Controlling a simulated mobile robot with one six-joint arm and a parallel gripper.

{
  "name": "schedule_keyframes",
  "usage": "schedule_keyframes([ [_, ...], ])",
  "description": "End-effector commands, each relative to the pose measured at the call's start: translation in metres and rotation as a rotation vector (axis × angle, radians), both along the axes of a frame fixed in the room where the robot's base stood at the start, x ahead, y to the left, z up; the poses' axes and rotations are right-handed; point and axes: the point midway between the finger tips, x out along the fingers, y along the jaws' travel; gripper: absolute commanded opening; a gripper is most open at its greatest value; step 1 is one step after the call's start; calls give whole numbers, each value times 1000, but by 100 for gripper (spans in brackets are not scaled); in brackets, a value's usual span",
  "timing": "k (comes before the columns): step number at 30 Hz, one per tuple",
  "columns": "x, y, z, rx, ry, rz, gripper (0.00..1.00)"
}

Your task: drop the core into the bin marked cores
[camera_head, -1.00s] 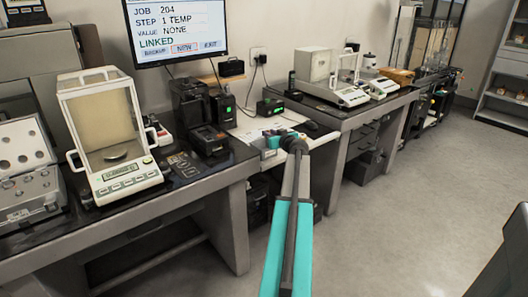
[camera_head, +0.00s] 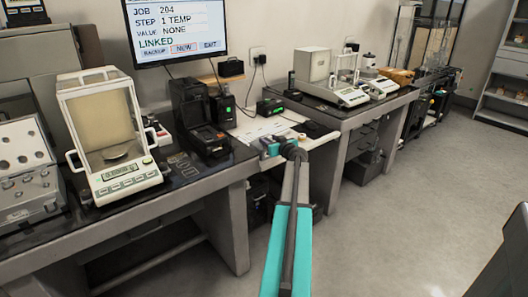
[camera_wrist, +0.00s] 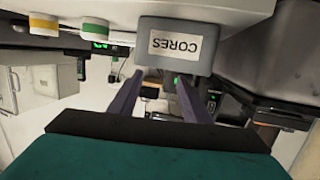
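A grey bin (camera_wrist: 203,62) with a white label reading CORES shows upside down in the wrist view, at the top middle, just beyond my fingertips. My gripper (camera_wrist: 158,80) has its two dark fingers apart, with a gap between them and nothing clearly held. I cannot tell whether the fingertips touch the bin. In the head view, my gripper (camera_head: 271,148) is over the light work surface between the two dark tables, and its fingers are hard to make out. I cannot make out the core in any view.
A balance with a glass case (camera_head: 105,135) stands on the near left table, with a metal case (camera_head: 25,170) left of it and a black device (camera_head: 200,125) right of it. More balances (camera_head: 345,93) stand on the far table. Yellow-ringed and green-ringed pots (camera_wrist: 95,28) are beside the bin.

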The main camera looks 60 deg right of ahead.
Motion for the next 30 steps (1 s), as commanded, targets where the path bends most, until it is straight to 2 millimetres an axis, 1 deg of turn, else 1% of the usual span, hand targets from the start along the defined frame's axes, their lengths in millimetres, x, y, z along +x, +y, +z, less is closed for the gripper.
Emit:
schedule_keyframes([
  [8, -1, 1, 0, 0, 0, 0, 44],
  [14, -8, 5, 2, 0, 0, -1, 44],
  [20, -23, 15, 5, -1, 1, -1, 44],
  [30, -54, 35, 13, -1, 1, 0, 44],
])
